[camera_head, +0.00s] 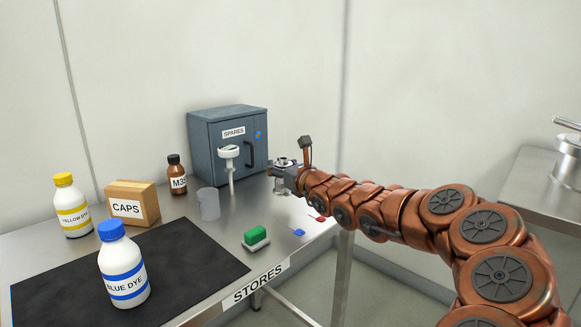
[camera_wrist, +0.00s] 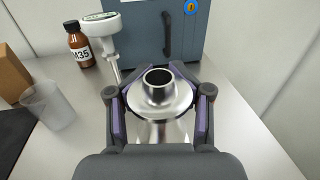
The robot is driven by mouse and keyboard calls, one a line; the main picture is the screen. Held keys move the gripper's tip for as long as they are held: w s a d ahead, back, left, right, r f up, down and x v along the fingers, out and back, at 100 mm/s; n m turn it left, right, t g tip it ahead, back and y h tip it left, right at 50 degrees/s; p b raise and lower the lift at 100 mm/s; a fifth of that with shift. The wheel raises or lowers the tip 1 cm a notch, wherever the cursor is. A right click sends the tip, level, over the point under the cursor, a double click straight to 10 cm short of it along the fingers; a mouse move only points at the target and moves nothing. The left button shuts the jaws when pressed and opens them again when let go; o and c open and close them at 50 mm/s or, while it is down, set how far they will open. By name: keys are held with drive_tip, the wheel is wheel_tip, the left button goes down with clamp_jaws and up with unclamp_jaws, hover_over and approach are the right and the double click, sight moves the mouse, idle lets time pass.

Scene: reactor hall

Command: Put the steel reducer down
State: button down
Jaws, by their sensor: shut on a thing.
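The steel reducer (camera_wrist: 160,97) is a shiny round metal piece with a wide flange and a narrower open neck pointing up. In the wrist view it sits between the two fingers of my gripper (camera_wrist: 158,112), which is shut on it. In the head view my gripper (camera_head: 286,176) is over the right part of the steel table (camera_head: 182,212), in front of the grey cabinet's right side. The reducer (camera_head: 284,162) shows only small there. I cannot tell whether its underside touches the table.
The grey SPARES cabinet (camera_head: 205,160) stands behind. A white-headed probe (camera_head: 230,165), a clear beaker (camera_head: 208,204), a brown bottle (camera_head: 177,178), a CAPS box (camera_head: 130,204) and a green-topped block (camera_head: 256,238) stand to the left. Small red and blue pieces lie near the right edge.

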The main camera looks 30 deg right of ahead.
drive_tip(key=shift+w+d+f+p, duration=0.1)
drive_tip(key=shift+w+d+p, duration=0.15)
drive_tip(key=shift+w+d, duration=0.45)
drive_tip(key=shift+w+d+f+p, duration=0.1)
drive_tip(key=shift+w+d+p, duration=0.2)
drive_tip(key=shift+d, duration=0.7)
drive_tip(key=shift+w+d+f+p, duration=0.1)
drive_tip(key=shift+w+d+p, duration=0.15)
drive_tip(key=shift+w+d, duration=0.45)
drive_tip(key=f, duration=0.2)
drive_tip(key=f+b, duration=0.1)
drive_tip(key=shift+s+d+f, duration=0.1)
drive_tip(key=shift+d+f, duration=0.1)
drive_tip(key=shift+f, duration=0.2)
drive_tip(key=shift+r, duration=0.1)
drive_tip(key=shift+c, duration=2.4)
unclamp_jaws()
drive_tip(key=shift+b, duration=0.3)
